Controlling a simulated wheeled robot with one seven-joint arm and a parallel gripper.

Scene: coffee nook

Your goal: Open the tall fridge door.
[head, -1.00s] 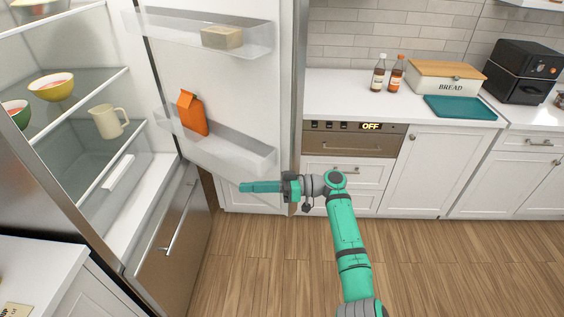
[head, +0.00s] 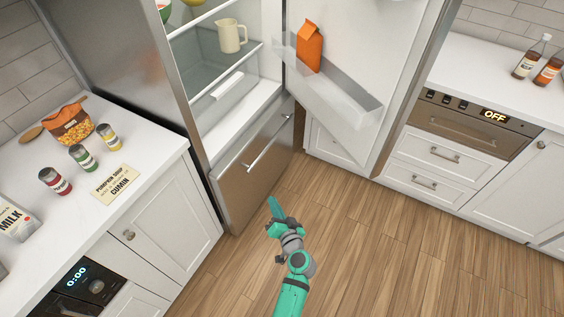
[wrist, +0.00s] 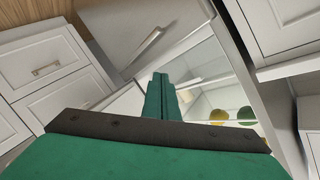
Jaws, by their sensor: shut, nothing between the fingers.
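The tall fridge door (head: 401,60) stands wide open in the head view, swung out to the right, with its inner face and clear shelf bin showing. An orange carton (head: 310,47) stands in that bin. The fridge interior (head: 262,104) is exposed, with a cream pitcher (head: 231,36) on a glass shelf. My gripper (head: 273,206) is shut and empty, in front of the lower drawer and clear of the door. In the wrist view the green fingers (wrist: 158,98) lie together, with the fridge drawer (wrist: 140,35) and interior beyond them. The door's outer handle is hidden.
A closed fridge drawer with a bar handle (head: 268,143) is below the interior. A left counter (head: 150,160) holds spice jars, a bag and a note card. A counter with an oven front (head: 470,124) is at right. The wood floor (head: 390,250) is clear.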

